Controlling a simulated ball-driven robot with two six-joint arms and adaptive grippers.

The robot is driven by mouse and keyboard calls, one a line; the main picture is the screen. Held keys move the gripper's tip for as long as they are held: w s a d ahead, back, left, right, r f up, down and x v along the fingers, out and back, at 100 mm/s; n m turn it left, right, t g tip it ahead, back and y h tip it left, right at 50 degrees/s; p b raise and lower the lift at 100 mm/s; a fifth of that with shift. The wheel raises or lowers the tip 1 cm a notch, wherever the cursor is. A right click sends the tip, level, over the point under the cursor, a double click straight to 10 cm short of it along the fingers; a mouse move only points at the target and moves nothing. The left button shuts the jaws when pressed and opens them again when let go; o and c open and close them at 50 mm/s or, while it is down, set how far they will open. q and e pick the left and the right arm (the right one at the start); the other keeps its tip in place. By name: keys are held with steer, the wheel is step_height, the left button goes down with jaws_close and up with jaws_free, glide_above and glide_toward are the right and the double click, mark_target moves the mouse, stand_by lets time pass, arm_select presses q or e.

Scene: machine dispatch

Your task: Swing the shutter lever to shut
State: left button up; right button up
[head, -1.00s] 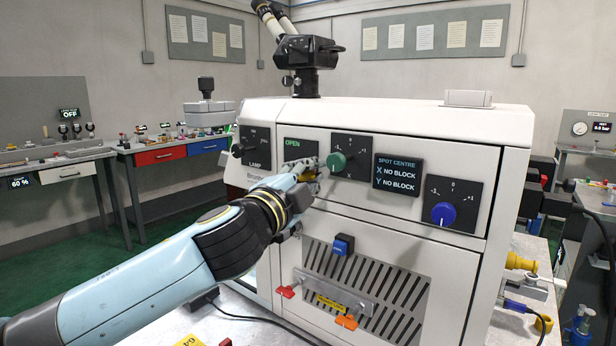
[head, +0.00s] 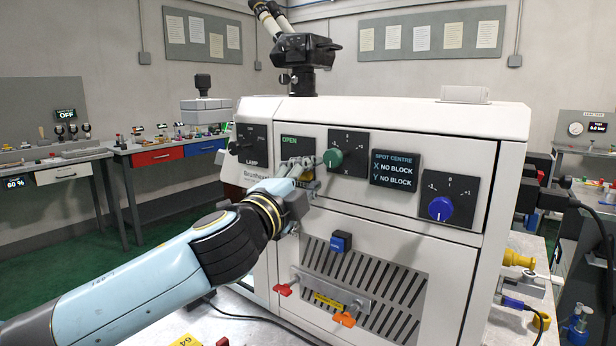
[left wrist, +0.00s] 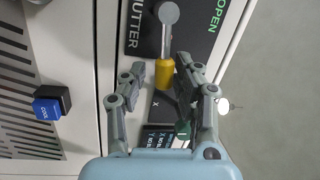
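The shutter lever shows in the left wrist view as a grey arm with a round pivot (left wrist: 168,13) and a yellow grip (left wrist: 164,74), on a black panel lettered OPEN. My left gripper (left wrist: 163,72) is open, with one finger on each side of the yellow grip; gaps show between them, and no firm hold is visible. In the head view my left gripper (head: 304,170) is at the shutter panel and hides most of the lever. The small display above it (head: 290,142) reads OPEN in green. My right gripper is not in view.
Right of the lever are a green knob (head: 333,158), close to my fingers, a SPOT CENTRE display (head: 393,170) reading NO BLOCK, and a blue knob (head: 440,208). The LAMP switch (head: 248,145) is to the left. Below are a blue button (head: 341,241) and a vented panel.

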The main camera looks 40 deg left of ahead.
arm_select(q)
steer(key=shift+o, duration=0.6)
steer(key=v, duration=1.2)
